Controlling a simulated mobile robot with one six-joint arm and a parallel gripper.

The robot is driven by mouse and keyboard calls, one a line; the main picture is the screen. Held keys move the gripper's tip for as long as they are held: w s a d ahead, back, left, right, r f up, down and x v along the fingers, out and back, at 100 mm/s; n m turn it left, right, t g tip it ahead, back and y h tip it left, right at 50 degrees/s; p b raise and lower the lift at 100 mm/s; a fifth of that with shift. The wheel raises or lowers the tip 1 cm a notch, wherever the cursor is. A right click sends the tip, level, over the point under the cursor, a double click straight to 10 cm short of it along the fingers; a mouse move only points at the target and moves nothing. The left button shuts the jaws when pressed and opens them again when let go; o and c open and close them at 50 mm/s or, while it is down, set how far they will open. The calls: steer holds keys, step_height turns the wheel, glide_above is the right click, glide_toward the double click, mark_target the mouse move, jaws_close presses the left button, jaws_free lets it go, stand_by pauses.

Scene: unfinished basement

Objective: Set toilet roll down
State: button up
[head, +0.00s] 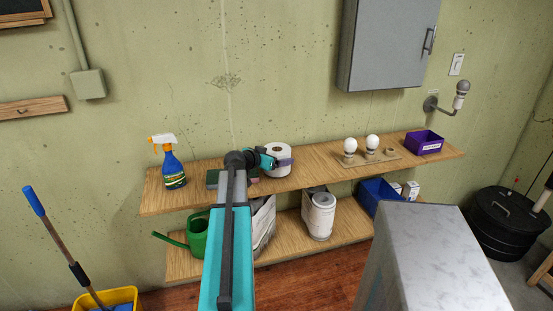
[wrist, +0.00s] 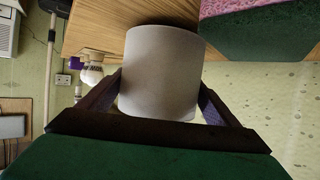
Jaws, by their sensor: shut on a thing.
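The white toilet roll (head: 277,157) is at the upper wooden shelf (head: 320,166), left of the light bulbs. My gripper (head: 277,161) reaches it from the left and is shut around it. In the wrist view the toilet roll (wrist: 162,72) fills the middle between the two dark fingers of my gripper (wrist: 160,100), with the wooden shelf (wrist: 100,25) just beyond it. I cannot tell whether the roll touches the board. My arm hides part of the shelf.
A spray bottle (head: 170,165) stands at the shelf's left end. A green block with a pink top (wrist: 255,30) lies close beside the roll. Two bulbs on a wooden board (head: 372,159) and a purple bin (head: 424,142) stand to the right. Shelf between roll and bulbs is clear.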

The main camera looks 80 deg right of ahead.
steer(key=shift+f, duration=0.45)
steer(key=shift+f, duration=0.15)
steer(key=o, duration=1)
steer(key=shift+r, duration=0.2)
steer(key=shift+w+a, duration=0.15)
steer(key=shift+a, duration=0.15)
steer(key=shift+b+v, duration=1.05)
steer(key=shift+v, duration=4.65)
